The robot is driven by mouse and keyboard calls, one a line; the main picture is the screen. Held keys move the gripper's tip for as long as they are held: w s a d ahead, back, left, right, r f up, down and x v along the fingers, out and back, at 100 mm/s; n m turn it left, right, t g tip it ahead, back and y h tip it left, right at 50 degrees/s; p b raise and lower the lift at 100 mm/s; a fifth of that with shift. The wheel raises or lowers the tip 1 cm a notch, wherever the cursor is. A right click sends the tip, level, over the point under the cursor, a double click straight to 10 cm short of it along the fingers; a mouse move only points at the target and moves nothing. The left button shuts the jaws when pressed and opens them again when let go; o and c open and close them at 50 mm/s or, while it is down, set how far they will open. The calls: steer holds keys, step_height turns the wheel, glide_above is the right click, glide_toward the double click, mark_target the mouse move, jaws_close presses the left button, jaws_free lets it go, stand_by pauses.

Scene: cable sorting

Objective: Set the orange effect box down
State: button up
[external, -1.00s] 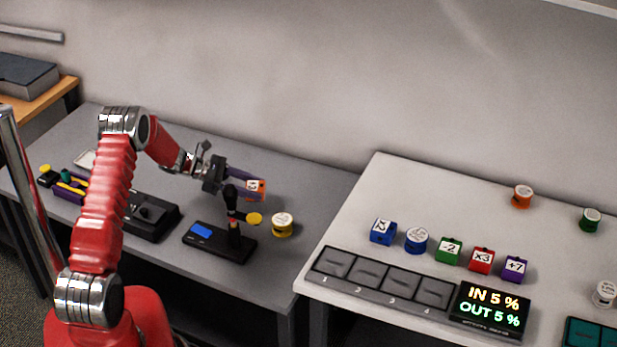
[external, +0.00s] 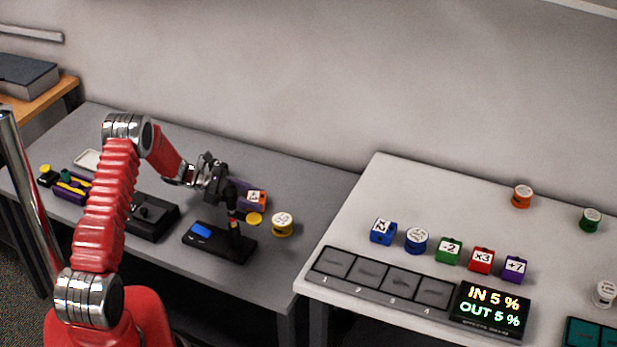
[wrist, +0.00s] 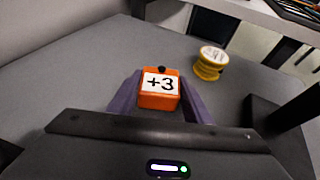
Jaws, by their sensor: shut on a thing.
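The orange effect box (wrist: 160,98) has a white "+3" label and a small black knob on top. In the wrist view it sits between the two purple fingers of my gripper (wrist: 160,101), which is shut on it. In the external view the box (external: 257,197) is over the grey table (external: 319,192), behind the black stand. My gripper (external: 250,195) reaches it from the left, partly hidden by the stand. I cannot tell whether the box touches the table.
A yellow spool (external: 282,224) stands close to the right of the box. The white table (external: 345,225) on the right holds several colored boxes and a slotted panel (external: 368,278). Grey tabletop behind is clear.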

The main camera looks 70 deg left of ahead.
steer(key=o, duration=1.2)
steer(key=shift+c, duration=0.2)
steer(key=shift+r, duration=0.1)
steer(key=v, duration=1.2)
steer(key=shift+a, duration=0.1)
